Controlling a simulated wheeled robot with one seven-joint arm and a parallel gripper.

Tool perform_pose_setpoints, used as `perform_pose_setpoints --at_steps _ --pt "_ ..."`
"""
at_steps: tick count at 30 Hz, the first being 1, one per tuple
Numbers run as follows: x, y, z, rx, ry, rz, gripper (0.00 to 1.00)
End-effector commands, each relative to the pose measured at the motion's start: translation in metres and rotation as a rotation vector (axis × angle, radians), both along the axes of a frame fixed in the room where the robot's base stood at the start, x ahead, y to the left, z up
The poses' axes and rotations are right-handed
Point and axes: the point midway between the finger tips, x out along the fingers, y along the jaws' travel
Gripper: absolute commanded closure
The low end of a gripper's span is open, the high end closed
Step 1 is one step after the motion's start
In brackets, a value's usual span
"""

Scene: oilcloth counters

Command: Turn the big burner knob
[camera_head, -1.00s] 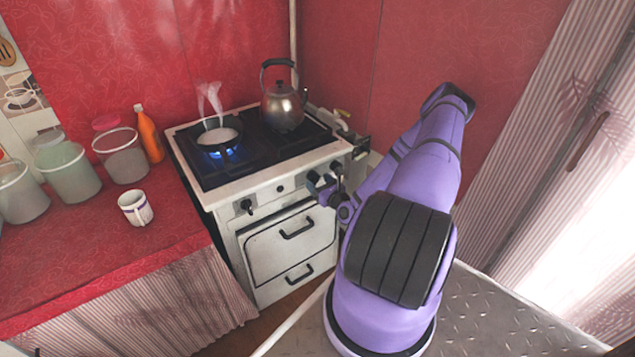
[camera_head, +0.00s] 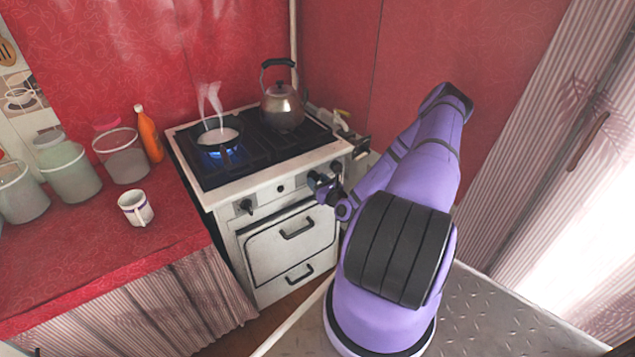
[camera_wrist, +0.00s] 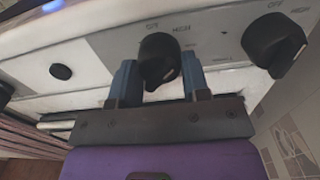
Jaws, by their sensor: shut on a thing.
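In the wrist view, a black burner knob (camera_wrist: 158,52) sits between the two blue fingers of my gripper (camera_wrist: 159,66), which is shut on it. A second black knob (camera_wrist: 274,42) is to its right, outside the fingers. A small round black button (camera_wrist: 60,72) is to its left. In the head view my gripper (camera_head: 325,189) is at the right end of the stove's (camera_head: 223,196) front panel, partly hiding the knobs there. Another knob (camera_head: 246,206) is at the panel's left end. Which knob is the big burner's is not readable.
A steaming pan (camera_head: 219,138) stands over a blue flame on the left of the stove top. A kettle (camera_head: 283,108) stands at the back right. A red counter (camera_head: 90,245) with a mug (camera_head: 135,208), jars and an orange bottle (camera_head: 149,136) is to the left.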

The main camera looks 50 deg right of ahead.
Motion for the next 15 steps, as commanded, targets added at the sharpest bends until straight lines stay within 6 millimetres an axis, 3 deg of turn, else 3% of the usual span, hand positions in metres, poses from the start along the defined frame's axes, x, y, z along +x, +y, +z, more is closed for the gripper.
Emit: perform_pose_setpoints --at_steps 15 --pt "-0.0003 0.0009 -0.0004 0.363 -0.085 0.0 0.81"
